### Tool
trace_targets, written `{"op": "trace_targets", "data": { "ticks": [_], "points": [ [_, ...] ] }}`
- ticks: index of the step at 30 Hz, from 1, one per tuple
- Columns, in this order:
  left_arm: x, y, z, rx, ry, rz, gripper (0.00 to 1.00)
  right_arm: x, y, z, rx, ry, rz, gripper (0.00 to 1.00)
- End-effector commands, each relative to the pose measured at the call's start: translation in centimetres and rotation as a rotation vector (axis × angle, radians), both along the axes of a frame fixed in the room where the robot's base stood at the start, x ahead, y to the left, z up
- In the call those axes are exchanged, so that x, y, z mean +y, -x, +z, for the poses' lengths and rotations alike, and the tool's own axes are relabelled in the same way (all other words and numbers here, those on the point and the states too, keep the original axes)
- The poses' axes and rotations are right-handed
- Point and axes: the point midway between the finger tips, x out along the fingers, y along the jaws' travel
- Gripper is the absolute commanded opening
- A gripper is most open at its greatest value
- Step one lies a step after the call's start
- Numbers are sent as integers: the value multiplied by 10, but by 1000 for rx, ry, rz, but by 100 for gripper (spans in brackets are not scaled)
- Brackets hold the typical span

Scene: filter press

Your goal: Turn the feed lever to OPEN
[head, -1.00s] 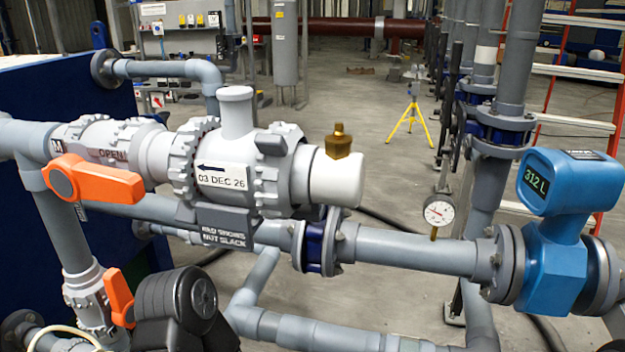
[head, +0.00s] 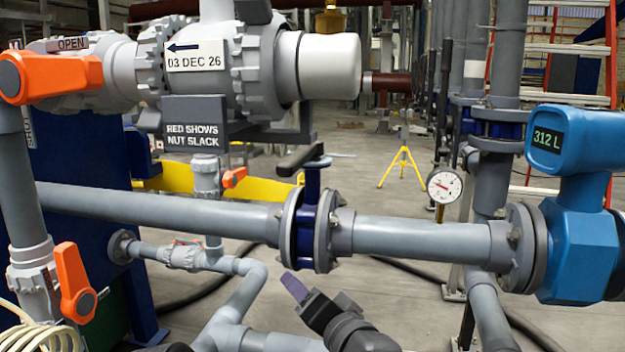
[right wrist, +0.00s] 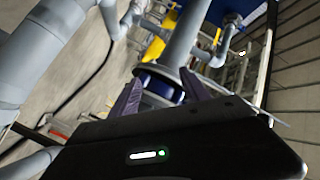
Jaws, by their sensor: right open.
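No label reading FEED is legible. A blue valve (head: 308,225) sits between flanges in the middle pipe, with a dark lever (head: 300,160) on its stem, turned across the pipe. An orange handle (head: 50,77) at the upper left lies sideways just below an OPEN plate (head: 72,43). My right gripper (head: 296,288) is below the blue valve in the head view, apart from it. In the right wrist view its two purple fingers (right wrist: 162,95) are spread and empty, with the blue valve body (right wrist: 160,88) beyond them. My left gripper is out of view.
A large grey union (head: 235,75) with a dated tag is above the valve. A second orange handle (head: 75,283) is at the lower left. A gauge (head: 444,184) and a blue flow meter (head: 575,200) stand right. Pipes run below.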

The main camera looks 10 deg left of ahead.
Motion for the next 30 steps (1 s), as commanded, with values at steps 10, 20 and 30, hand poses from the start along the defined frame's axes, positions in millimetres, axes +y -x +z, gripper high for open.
{"op": "trace_targets", "data": {
  "ticks": [10, 20, 30],
  "points": [
    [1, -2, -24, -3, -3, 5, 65, -15, 23, 195, 85, -692, 0, 55],
    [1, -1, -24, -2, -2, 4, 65, -15, 22, 191, 155, -765, 2, 55],
    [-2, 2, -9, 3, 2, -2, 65, -4, 7, 199, 157, -761, 1, 55]
  ]
}}
